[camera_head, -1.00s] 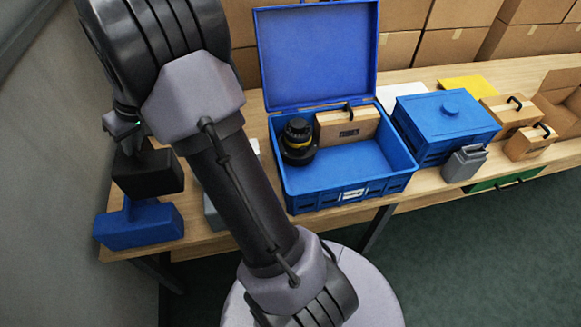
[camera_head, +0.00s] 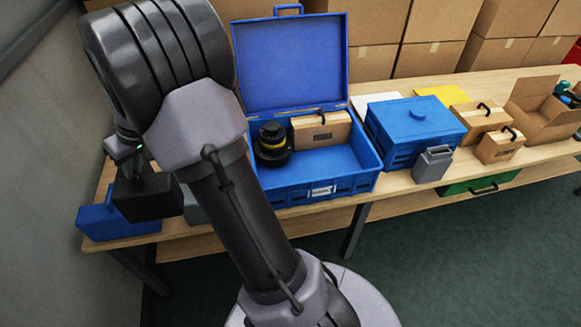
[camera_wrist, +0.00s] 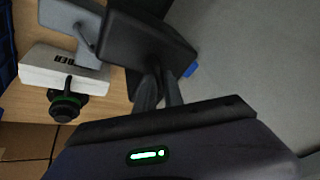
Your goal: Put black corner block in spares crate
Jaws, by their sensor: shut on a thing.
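The black corner block (camera_head: 147,197) is at the left in the head view. My gripper (camera_head: 138,162) is shut on it from above; its narrow fingers (camera_wrist: 158,88) meet the block (camera_wrist: 150,40) in the wrist view. The block overlaps a blue block-shaped thing (camera_head: 98,222) at the table's left end; I cannot tell whether they touch. A blue open crate (camera_head: 285,195), probably the spares crate, stands right of my arm with its lid (camera_head: 290,65) up. It holds a black round device with a yellow band (camera_head: 271,146) and a tan handled case (camera_head: 322,131). Its label is unreadable.
My arm hides part of the table and the crate's left side. A closed blue box (camera_head: 415,115), a grey canister (camera_head: 433,165) and tan cases (camera_head: 480,120) stand further right. In the wrist view, a white box (camera_wrist: 60,70) and a grey thing (camera_wrist: 70,15) lie near the block.

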